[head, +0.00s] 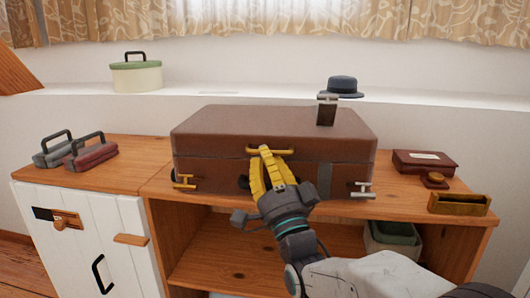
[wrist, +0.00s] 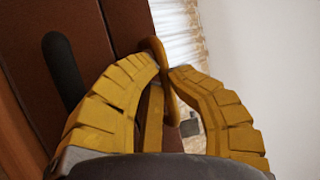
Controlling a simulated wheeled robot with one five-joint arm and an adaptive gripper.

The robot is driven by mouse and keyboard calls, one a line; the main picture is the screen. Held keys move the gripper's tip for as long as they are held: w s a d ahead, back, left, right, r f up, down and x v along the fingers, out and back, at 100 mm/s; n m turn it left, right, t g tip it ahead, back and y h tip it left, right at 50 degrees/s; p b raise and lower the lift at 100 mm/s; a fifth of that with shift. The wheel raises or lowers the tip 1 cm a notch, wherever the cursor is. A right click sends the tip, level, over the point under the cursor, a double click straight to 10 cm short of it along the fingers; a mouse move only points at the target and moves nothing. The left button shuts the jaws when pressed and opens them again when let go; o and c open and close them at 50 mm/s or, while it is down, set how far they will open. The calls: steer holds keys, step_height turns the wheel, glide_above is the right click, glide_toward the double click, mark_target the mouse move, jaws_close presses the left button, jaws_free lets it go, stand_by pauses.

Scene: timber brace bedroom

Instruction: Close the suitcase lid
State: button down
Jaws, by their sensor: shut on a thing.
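The brown suitcase (head: 220,175) stands on the wooden cabinet, its lid (head: 240,122) lying down over the base. A thin seam runs along the front; I cannot tell whether the lid is fully flush. A brass handle (head: 284,151) sits on the lid's front edge. My gripper (head: 266,150) has its yellow fingers shut on this handle, in front of the suitcase. In the wrist view the fingertips (wrist: 167,68) meet around the brass handle (wrist: 155,46), and a dark carry handle (wrist: 64,70) shows on the brown front. Brass and pale latches (head: 184,181) stick out low on the front.
A blue hat (head: 342,86) shows behind the suitcase and a dark brown upright piece (head: 326,112) at the lid's back right. Two small cases (head: 90,152) lie left; a dark red box (head: 425,161) and brass tray (head: 459,204) lie right. Below is an open shelf (head: 225,252).

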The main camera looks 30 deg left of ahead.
steer(key=shift+w+f+h, duration=0.2)
steer(key=shift+f+h, duration=0.1)
steer(key=shift+f, duration=0.15)
steer(key=c, duration=1.5)
jaws_free()
steer(key=shift+o, duration=0.5)
steer(key=shift+r, duration=0.1)
steer(key=v, duration=1.2)
steer(key=shift+w+a, duration=0.1)
